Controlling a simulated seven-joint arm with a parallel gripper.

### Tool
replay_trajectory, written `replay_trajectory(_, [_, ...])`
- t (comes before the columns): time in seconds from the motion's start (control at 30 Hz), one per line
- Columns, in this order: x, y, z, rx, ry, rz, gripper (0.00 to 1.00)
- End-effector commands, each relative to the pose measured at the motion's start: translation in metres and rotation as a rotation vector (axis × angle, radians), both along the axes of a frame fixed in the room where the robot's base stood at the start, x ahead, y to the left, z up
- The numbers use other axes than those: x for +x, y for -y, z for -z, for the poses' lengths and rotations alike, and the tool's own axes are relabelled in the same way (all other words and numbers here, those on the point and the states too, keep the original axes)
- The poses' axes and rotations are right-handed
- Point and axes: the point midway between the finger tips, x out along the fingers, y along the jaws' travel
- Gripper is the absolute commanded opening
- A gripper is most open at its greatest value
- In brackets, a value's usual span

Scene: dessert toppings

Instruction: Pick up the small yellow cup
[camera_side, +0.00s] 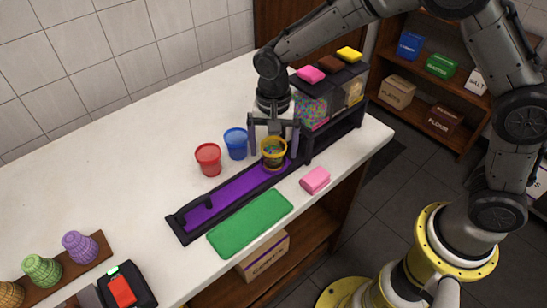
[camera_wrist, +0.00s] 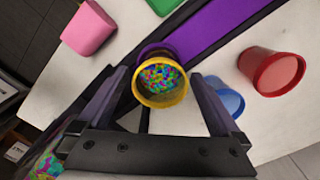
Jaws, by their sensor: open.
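The small yellow cup (camera_side: 273,153) stands at the right part of the purple track, near the dispensers. In the wrist view the yellow cup (camera_wrist: 160,80) shows its open top, filled with multicoloured toppings. A purple ring-like holder (camera_wrist: 150,50) shows partly behind it. My gripper (camera_side: 274,148) is open and points down at the cup, with a finger on each side of it in the side view. In the wrist view my gripper's fingers (camera_wrist: 160,92) are spread apart with the cup between and just beyond the tips. I cannot tell whether either finger touches it.
A blue cup (camera_side: 236,143) and a red cup (camera_side: 208,159) stand on the counter left of my gripper. Topping dispensers (camera_side: 312,104) stand close behind right. A pink block (camera_side: 315,180) and green mat (camera_side: 250,223) lie in front. The counter's left middle is clear.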

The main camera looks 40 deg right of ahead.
Motion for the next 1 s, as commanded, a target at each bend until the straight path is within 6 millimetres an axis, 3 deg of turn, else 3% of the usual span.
replay_trajectory(0.27, [-0.0001, -0.0001, 0.0029, 0.001, 0.001, 0.000, 1.00])
replay_trajectory(0.8, [0.0002, -0.0002, 0.0023, 0.001, 0.002, 0.000, 0.03])
replay_trajectory(1.0, [0.0004, -0.0002, 0.0017, 0.001, 0.002, 0.000, 0.02])
